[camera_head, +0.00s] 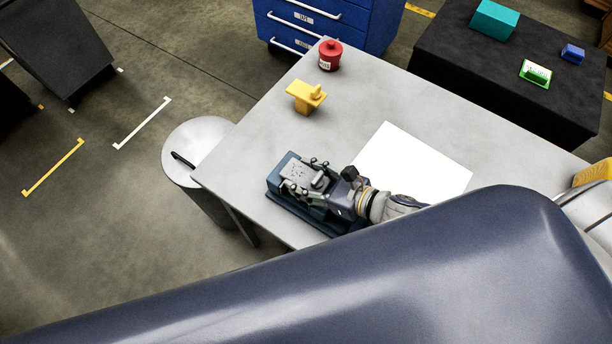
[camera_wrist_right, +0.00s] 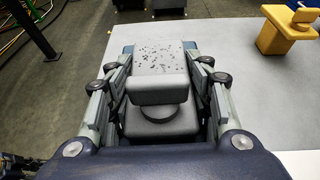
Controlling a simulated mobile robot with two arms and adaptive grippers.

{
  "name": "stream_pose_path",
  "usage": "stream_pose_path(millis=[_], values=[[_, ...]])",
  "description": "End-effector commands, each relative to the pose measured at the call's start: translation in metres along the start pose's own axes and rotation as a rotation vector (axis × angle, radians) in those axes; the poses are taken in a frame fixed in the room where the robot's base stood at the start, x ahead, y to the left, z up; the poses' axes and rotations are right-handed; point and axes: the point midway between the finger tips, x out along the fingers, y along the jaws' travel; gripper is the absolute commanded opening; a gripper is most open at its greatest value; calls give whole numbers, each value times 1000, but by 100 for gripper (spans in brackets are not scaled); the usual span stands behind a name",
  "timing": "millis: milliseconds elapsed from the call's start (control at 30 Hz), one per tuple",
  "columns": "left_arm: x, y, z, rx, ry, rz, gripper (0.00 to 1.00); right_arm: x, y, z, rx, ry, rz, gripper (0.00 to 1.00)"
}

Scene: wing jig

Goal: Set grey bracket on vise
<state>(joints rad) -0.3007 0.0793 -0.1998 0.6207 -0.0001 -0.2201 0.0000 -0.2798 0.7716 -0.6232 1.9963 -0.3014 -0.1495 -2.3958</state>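The grey bracket (camera_head: 297,173), with a dark-speckled flat top, is at the blue vise (camera_head: 283,188) on the near-left edge of the table. It appears to rest on the vise, but its underside is hidden. My right gripper (camera_head: 316,178) reaches in from the right, with its fingers on both sides of the bracket. In the right wrist view the grey bracket (camera_wrist_right: 160,62) shows its plate and raised block between the fingers of the right gripper (camera_wrist_right: 160,75). Whether the fingers press on it is unclear.
A yellow bracket (camera_head: 306,97) and a red container (camera_head: 330,55) stand farther back on the grey table (camera_head: 255,135). A white sheet (camera_head: 420,160) lies right of the vise. A round metal bin (camera_head: 193,140) stands beside the table. My own arm covers the lower picture.

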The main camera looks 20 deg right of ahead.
Motion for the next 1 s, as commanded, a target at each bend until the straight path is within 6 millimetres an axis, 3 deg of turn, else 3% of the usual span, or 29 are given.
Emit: stream_pose_path(millis=[33,67,533,1000], values=[[0,0,0,0,1,0,40,0,0,0,0,1,0,60],[0,0,0,0,1,0,40,0,0,0,0,1,0,66],[-1,0,-1,0,1,0,40,-4,0,2,1,3,0,66],[11,0,0,1,1,-1,40,-62,1,0,1,4,1,66]])
